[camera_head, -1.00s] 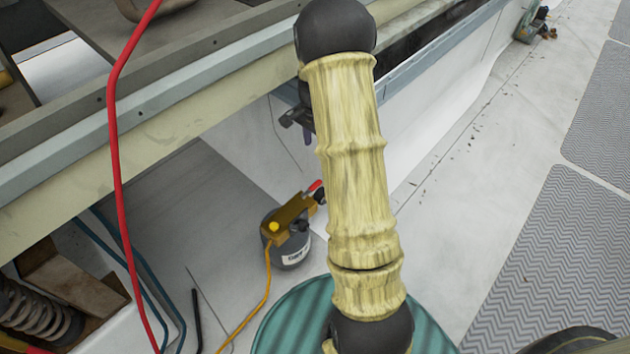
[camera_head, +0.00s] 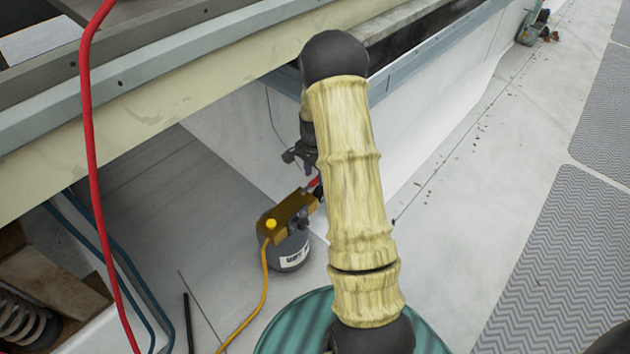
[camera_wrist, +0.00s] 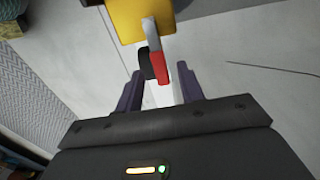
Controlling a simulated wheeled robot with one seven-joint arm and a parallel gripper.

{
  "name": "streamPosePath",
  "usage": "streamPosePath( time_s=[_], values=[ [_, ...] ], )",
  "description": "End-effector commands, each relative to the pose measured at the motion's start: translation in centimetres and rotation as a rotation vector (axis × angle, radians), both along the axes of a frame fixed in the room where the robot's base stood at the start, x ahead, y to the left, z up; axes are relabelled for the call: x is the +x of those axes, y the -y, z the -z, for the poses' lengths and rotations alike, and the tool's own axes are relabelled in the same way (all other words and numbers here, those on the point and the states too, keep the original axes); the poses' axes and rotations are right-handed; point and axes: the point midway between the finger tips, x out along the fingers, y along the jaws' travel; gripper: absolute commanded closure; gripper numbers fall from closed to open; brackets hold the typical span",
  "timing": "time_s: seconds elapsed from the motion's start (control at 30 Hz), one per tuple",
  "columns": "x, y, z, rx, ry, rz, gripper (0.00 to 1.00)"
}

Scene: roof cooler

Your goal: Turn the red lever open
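The red lever (camera_head: 313,182) sticks out from the brass-yellow valve block on top of a dark canister (camera_head: 290,252) on the floor. In the wrist view the lever (camera_wrist: 160,65) has a grey shank and a red end, which lies just ahead of and between my fingertips. My gripper (camera_wrist: 158,75) is open, its two dark purple fingers apart, with no clear contact on the lever. In the head view my gripper (camera_head: 299,158) is just above the lever, partly hidden behind my arm. The yellow block (camera_wrist: 135,18) is at the top of the wrist view.
A yellow hose (camera_head: 264,290) runs from the valve block along the floor. A red hose (camera_head: 88,150) hangs at the left. A long beam (camera_head: 150,120) overhangs the left side. Light floor at the right is mostly clear, with grey mats (camera_head: 560,260).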

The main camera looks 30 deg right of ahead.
Motion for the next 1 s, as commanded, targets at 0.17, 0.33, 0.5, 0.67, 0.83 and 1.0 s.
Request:
streamPosePath(
  time_s=[0.17,0.33,0.5,0.67,0.83,1.0],
  values=[
    [0.03,0.03,1.22,-0.001,0.001,0.000,0.62],
    [0.04,0.03,1.16,-0.001,0.001,0.000,0.62],
    [0.04,0.02,1.16,-0.001,0.001,0.001,0.80],
    [0.04,0.02,1.16,-0.001,0.001,0.000,1.00],
    [0.03,0.01,1.14,-0.001,0.001,0.001,1.00],
    [-0.04,0.01,1.03,0.000,0.001,0.018,1.00]
  ],
)
